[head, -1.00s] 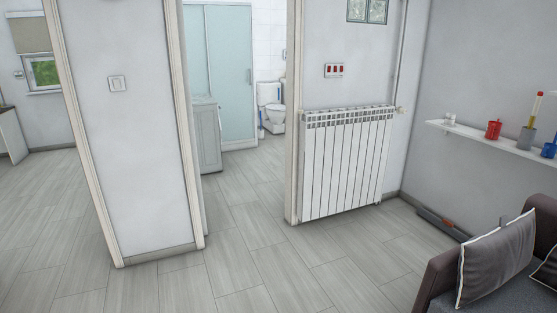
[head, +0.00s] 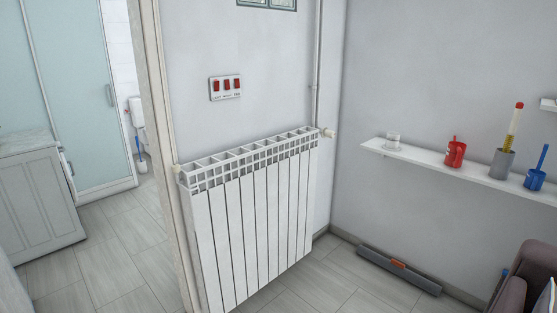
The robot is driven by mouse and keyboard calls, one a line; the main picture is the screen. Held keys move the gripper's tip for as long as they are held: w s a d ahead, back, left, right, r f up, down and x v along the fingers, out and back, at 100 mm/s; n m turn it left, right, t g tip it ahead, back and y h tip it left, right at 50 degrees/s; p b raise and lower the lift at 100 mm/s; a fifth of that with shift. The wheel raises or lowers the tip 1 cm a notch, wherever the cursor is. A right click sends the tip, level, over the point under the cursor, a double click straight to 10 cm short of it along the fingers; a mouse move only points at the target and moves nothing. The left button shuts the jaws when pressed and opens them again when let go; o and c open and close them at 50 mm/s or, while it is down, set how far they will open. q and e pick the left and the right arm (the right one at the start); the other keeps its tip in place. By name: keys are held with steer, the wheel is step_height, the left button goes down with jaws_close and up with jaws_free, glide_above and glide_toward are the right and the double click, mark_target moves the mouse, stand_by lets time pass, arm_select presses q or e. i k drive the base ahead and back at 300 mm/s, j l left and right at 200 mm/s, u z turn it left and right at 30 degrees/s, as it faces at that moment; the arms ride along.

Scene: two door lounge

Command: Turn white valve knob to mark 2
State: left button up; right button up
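The white valve knob (head: 329,133) sits at the top right end of the white radiator (head: 255,215), next to a vertical pipe (head: 317,70). The knob is small in the head view, and no mark on it can be read. A smaller white fitting (head: 177,169) shows at the radiator's top left end. Neither of my grippers is in view.
A long grey object (head: 400,270) lies along the wall. A sofa (head: 522,285) stands at bottom right. Floor before the radiator is clear.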

mark_target(328, 133)
steer(key=i+z, duration=0.2)
steer(key=i, duration=0.25)
steer(key=i+j+z, duration=0.2)
steer(key=i, duration=0.2)
steer(key=i+j+z, duration=0.2)
steer(key=i, duration=0.25)
